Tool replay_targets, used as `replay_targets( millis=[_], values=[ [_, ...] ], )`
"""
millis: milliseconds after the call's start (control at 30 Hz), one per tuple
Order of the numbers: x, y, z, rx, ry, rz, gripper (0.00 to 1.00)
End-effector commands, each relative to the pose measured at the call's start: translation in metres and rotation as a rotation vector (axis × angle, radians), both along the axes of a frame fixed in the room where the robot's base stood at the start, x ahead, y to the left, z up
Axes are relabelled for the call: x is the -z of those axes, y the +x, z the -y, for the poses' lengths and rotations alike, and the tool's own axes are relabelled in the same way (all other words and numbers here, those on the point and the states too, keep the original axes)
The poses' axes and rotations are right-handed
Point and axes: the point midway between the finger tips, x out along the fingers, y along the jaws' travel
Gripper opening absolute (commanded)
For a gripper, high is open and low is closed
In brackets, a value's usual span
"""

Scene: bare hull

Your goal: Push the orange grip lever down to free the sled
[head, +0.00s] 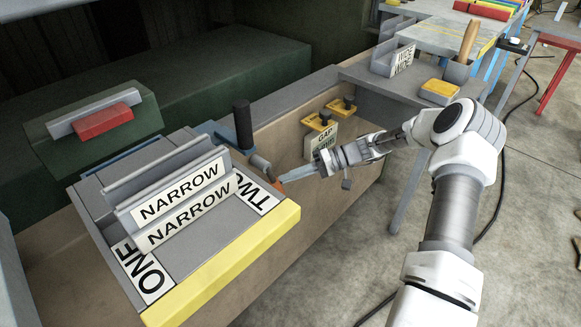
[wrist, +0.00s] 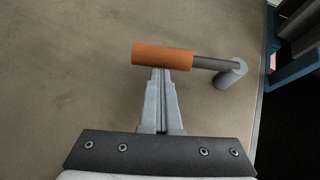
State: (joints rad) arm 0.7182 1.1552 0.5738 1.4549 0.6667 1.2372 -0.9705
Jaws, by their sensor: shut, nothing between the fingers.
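The orange grip lever (wrist: 162,57) lies level across the wrist view, its orange sleeve on a grey rod that runs right to a grey pivot (wrist: 232,74). My gripper (wrist: 160,76) is shut and empty. Its fingertips meet the lower edge of the sleeve in the picture; I cannot tell whether they touch it. In the head view my gripper (head: 292,178) reaches left to the lever, where only a bit of orange (head: 279,187) shows. A grey platform with a yellow front edge (head: 228,262), seemingly the sled, is just left of it and carries two NARROW plates.
A black upright handle (head: 242,125) stands behind the lever. A tan panel (head: 345,205) runs behind my gripper, with yellow clips (head: 320,122) and a GAP sign (head: 322,138). A grey bin labelled WIDE (head: 393,58) stands back right. Open floor lies at right.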

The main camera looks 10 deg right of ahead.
Motion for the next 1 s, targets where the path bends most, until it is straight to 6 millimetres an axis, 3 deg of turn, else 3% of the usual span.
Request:
replay_targets(
  millis=[300, 1000],
  values=[
    [0.008, -0.006, -0.008, -0.002, 0.126, -0.088, 0.00],
    [0.014, -0.011, -0.014, -0.002, 0.127, -0.092, 0.00]
  ],
)
